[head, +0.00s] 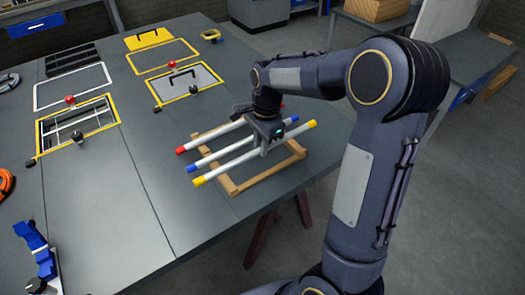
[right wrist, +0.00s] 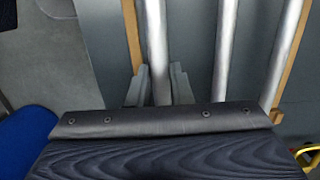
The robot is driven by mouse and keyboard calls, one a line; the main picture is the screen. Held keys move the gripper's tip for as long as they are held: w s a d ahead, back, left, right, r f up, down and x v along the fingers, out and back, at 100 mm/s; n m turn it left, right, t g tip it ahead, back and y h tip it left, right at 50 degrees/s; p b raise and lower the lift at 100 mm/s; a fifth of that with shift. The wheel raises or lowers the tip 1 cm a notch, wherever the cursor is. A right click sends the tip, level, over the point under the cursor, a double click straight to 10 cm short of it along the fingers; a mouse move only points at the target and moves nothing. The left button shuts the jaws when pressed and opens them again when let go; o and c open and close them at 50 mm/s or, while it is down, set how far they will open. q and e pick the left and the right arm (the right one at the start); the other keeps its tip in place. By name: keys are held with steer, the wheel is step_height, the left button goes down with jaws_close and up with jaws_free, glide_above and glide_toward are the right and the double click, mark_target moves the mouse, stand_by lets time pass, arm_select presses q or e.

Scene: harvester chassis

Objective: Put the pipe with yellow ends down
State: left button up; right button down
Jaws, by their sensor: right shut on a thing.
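The white pipe with yellow ends (head: 233,168) lies across the near part of a light wooden frame (head: 265,177) on the table. My right gripper (head: 265,145) reaches down from above and is shut on this pipe near its middle. In the right wrist view the held pipe (right wrist: 156,50) passes between the two fingers (right wrist: 158,88). I cannot tell whether the pipe touches the frame. A pipe with blue ends (head: 217,158) and a pipe with red ends (head: 208,136) lie alongside, farther back. My left gripper is not in view.
The grey table (head: 120,220) is clear left of and in front of the wooden frame. A yellow-edged panel with a handle (head: 187,82) and a red knob (head: 172,64) is behind. A blue part (head: 35,250) stands at the near left.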

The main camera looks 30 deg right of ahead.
steer(key=shift+w+d+f, duration=0.1)
steer(key=shift+d+f, duration=0.05)
steer(key=shift+f, duration=0.8)
steer(key=shift+w+d+f, duration=0.1)
steer(key=shift+f, duration=0.85)
steer(key=shift+f, duration=0.15)
steer(key=c, duration=1.3)
jaws_free()
steer(key=shift+s, duration=0.1)
